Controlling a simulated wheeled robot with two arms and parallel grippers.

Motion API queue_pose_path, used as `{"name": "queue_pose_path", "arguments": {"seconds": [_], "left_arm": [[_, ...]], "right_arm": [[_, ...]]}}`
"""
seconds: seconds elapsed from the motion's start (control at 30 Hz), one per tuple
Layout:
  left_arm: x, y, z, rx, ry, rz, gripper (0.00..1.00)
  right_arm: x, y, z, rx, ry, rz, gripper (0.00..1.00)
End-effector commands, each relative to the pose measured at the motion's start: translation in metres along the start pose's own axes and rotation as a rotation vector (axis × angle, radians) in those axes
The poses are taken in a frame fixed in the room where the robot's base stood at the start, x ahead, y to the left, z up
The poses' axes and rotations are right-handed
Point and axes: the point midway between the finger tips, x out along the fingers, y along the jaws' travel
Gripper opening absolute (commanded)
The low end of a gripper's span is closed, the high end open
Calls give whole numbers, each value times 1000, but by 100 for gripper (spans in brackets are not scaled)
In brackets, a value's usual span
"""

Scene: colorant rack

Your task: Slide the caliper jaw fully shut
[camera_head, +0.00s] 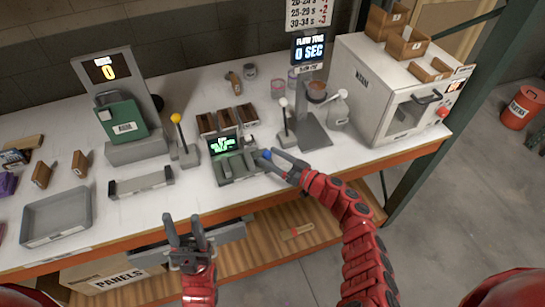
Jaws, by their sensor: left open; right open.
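A grey bench device with a lit green screen (223,143) stands mid-bench. It has grey blocks on its base (226,172) and a blue knob (267,155) at its right side. It looks like the caliper, but the jaw gap is too small to make out. My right gripper (271,158) is open with its fingertips at the blue knob; I cannot tell whether they touch it. My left gripper (182,217) is open, empty, pointing up in front of the bench's front edge, left of the device.
A yellow-knobbed lever (177,120) stands left of the device, and a white-knobbed lever (284,118) and a mixer stand (312,130) behind right. A grey bar fixture (140,183) and empty tray (57,215) lie left. A white oven (385,95) fills the right end.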

Motion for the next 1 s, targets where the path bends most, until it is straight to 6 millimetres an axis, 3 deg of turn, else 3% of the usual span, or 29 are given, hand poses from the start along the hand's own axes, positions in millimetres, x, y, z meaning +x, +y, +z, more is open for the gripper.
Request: {"name": "queue_pose_path", "arguments": {"seconds": [0.07, 0.43, 1.0], "left_arm": [[0, 0, 0, 0, 0, 0, 50], [0, 0, 0, 0, 0, 0, 50], [0, 0, 0, 0, 0, 0, 50]], "right_arm": [[0, 0, 0, 0, 0, 0, 68], [0, 0, 0, 0, 1, 1, 2], [0, 0, -2, -1, 3, 1, 0]]}}
